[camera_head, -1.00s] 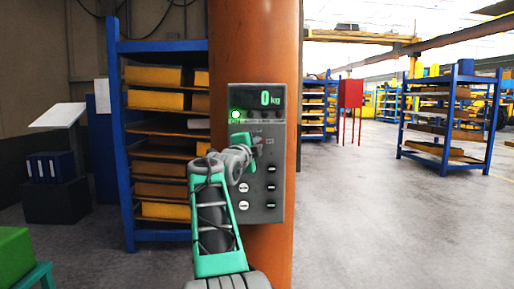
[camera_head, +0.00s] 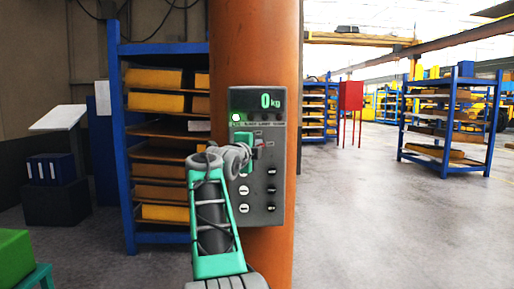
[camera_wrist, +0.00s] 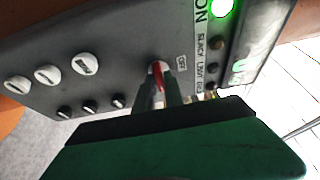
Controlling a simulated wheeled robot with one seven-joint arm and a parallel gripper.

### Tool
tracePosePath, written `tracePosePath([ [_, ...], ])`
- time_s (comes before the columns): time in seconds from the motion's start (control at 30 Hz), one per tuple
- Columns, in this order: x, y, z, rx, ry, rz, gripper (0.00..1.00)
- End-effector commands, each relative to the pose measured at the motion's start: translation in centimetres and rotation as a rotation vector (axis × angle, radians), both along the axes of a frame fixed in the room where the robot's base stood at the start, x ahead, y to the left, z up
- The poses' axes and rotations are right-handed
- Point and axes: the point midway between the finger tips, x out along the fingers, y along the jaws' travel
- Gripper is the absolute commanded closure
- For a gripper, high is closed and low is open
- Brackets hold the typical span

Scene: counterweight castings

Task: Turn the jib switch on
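The grey control panel (camera_head: 258,205) is fixed to the orange column. In the wrist view, a red switch lever (camera_wrist: 158,76) stands on the panel face (camera_wrist: 120,45), with a label reading OFF beside it. My gripper (camera_wrist: 160,92) is at the lever, one finger on each side of it. I cannot tell whether the fingers press on it. In the head view my gripper (camera_head: 258,147) is at the upper middle of the panel and partly hides the switch. A green lamp (camera_wrist: 222,7), labelled ON, is lit; it also shows in the head view (camera_head: 236,117).
The display (camera_head: 270,101) reads 0 kg. Several white round buttons (camera_wrist: 47,75) and black knobs (camera_wrist: 91,107) sit on the panel near the lever. A blue shelf rack (camera_head: 128,200) stands left of the orange column (camera_head: 252,45).

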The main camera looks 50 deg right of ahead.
Motion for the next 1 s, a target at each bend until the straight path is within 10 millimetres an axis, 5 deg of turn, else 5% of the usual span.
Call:
tracePosePath([
  [0.2, -0.1, -0.1, 0.0, 0.000, 0.001, -0.002, 0.68],
  [0.47, -0.2, 0.1, 0.0, 0.000, 0.001, -0.002, 0.68],
  [0.8, -1.9, 5.9, 0.0, -0.001, 0.000, 0.002, 0.68],
  [1.0, -2.6, 7.4, 0.0, 0.000, 0.002, -0.002, 0.68],
])
